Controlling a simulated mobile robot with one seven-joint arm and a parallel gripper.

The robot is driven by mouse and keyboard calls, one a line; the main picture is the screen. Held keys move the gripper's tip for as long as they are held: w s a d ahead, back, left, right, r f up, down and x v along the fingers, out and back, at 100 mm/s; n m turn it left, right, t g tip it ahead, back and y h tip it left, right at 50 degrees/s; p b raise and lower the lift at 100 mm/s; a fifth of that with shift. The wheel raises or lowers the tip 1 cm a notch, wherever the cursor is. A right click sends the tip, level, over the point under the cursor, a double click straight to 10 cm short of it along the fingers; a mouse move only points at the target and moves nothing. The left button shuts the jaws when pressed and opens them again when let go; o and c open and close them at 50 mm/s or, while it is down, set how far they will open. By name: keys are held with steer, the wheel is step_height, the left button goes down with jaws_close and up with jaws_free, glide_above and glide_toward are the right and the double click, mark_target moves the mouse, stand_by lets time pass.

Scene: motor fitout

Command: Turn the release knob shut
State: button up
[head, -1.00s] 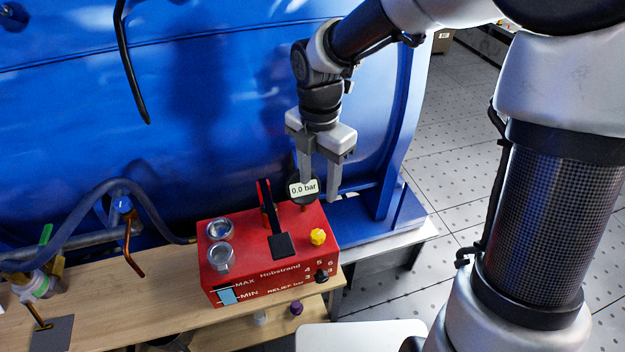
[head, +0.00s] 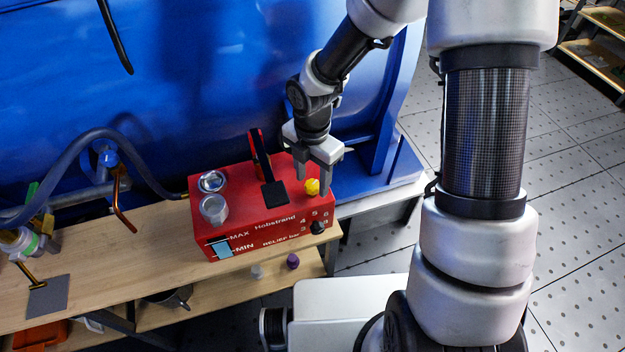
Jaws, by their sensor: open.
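The red pump box (head: 262,225) stands on the wooden bench, with a yellow knob (head: 312,187) on its top right; this looks like the release knob. My gripper (head: 314,180) is open and points down right at the yellow knob. One finger shows behind and left of the knob, the other to its right. I cannot tell whether either finger touches it. A black knob (head: 318,227) sits on the front face beside the relief numbers. The pressure gauge is hidden behind my gripper.
A black-handled lever (head: 262,160) rises from the box left of my gripper. Two silver caps (head: 213,207) sit on the box's left end. The large blue tank (head: 220,80) stands close behind. A purple item (head: 292,261) lies below the box's front edge.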

steer(key=shift+f, duration=0.25)
steer(key=c, duration=1)
steer(key=shift+c, duration=0.2)
